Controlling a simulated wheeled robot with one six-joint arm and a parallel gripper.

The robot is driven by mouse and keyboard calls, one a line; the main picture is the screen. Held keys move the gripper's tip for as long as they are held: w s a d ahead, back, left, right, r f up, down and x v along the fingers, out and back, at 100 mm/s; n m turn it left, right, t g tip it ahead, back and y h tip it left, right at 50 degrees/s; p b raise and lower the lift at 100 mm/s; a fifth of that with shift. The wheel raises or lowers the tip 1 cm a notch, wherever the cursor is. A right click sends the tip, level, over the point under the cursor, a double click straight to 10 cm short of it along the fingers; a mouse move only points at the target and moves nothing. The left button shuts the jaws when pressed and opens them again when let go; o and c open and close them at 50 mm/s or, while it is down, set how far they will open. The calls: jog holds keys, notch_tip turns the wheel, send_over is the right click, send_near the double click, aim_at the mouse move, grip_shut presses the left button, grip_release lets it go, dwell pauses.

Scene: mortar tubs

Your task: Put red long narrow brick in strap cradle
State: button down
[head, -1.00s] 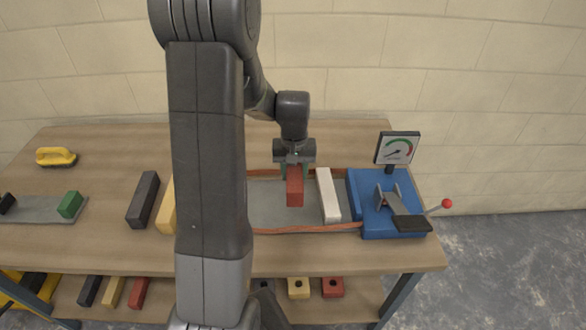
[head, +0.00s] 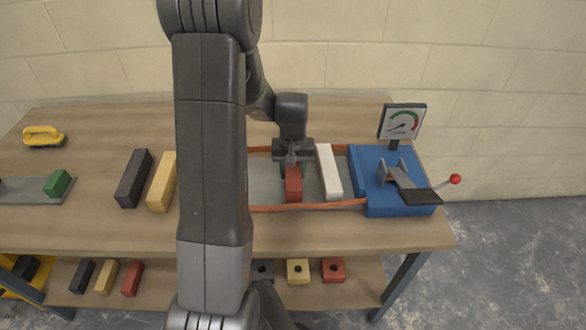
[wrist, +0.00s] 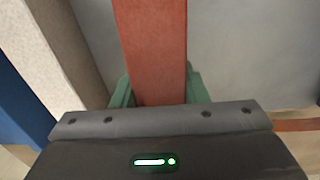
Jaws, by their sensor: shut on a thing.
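The red long narrow brick (head: 293,190) is in my gripper (head: 293,166), over the grey bed of the strap cradle (head: 318,193). In the wrist view the red brick (wrist: 151,45) runs up from between the green finger pads (wrist: 158,92). It looks low over or on the grey bed; I cannot tell if it touches. A white brick (head: 329,172) lies in the cradle just right of it, with a narrow gap. An orange strap (head: 310,206) runs along the cradle's front and back. My arm hides the cradle's left part.
A blue tensioner block (head: 400,205) with a red-knobbed lever and a gauge (head: 402,122) stands at the cradle's right end. Black (head: 134,178) and yellow (head: 161,182) bricks lie left of my arm. A green block (head: 57,183) and yellow-handled float (head: 43,136) are far left.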

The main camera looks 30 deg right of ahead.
jog(key=shift+f+b, duration=0.4)
dwell(0.4)
jog(key=c, duration=0.8)
grip_release()
jog(key=shift+o, duration=0.2)
notch_tip(320, 180, up, 14)
jog(key=shift+f, duration=0.15)
notch_tip(320, 180, down, 14)
jog(key=shift+r, duration=0.4)
